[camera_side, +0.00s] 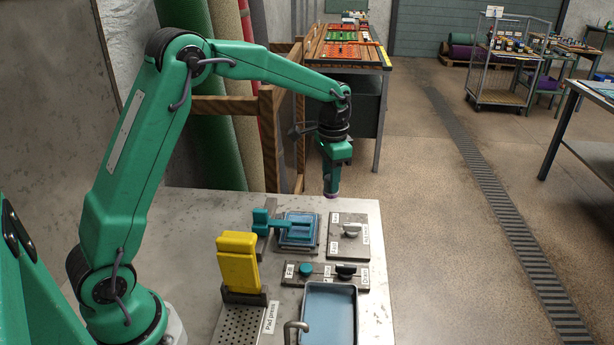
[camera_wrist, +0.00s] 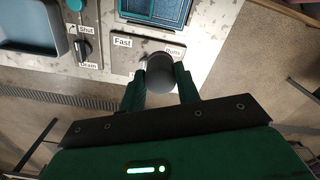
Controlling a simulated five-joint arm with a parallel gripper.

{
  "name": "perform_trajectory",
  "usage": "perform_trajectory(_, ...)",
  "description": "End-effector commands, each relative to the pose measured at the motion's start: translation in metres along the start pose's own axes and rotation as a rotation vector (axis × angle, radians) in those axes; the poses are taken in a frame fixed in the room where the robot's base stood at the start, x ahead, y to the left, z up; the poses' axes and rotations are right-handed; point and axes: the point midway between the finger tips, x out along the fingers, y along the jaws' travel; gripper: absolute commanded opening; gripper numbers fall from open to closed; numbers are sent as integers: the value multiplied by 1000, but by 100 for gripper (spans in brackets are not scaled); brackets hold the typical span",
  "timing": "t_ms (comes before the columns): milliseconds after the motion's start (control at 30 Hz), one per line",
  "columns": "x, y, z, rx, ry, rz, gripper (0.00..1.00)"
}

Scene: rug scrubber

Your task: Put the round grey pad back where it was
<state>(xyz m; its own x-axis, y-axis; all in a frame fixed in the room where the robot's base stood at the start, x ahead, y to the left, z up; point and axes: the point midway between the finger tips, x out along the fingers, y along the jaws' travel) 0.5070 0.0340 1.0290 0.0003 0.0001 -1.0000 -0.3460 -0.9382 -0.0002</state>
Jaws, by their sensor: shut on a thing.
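My gripper (camera_side: 332,180) hangs over the far edge of the metal bench, clear above it. It is shut on the round grey pad, which sits between the two fingers in the wrist view (camera_wrist: 160,76). In the side view only a small purplish edge of the held pad (camera_side: 331,195) shows below the fingertips. The pad's underside is hidden in the wrist view. The yellow pad press (camera_side: 238,258) stands upright at the near left of the bench, apart from my gripper.
A teal clamp (camera_side: 262,221) reaches over a tray (camera_side: 316,243) with a blue rug piece. The Fast/Runs plate (camera_side: 342,252) carries a knob. Nearer are teal (camera_side: 305,269) and black (camera_side: 346,269) knobs and a water basin (camera_side: 305,334). A wooden rack (camera_side: 225,106) stands behind.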

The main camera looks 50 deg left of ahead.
Motion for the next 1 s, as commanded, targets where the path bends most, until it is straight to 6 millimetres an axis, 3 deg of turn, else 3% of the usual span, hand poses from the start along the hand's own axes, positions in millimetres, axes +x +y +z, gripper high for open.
perform_trajectory(367,10,-17,1,-2,-2,1,3)
perform_trajectory(1000,66,-110,8,-1,0,0,3)
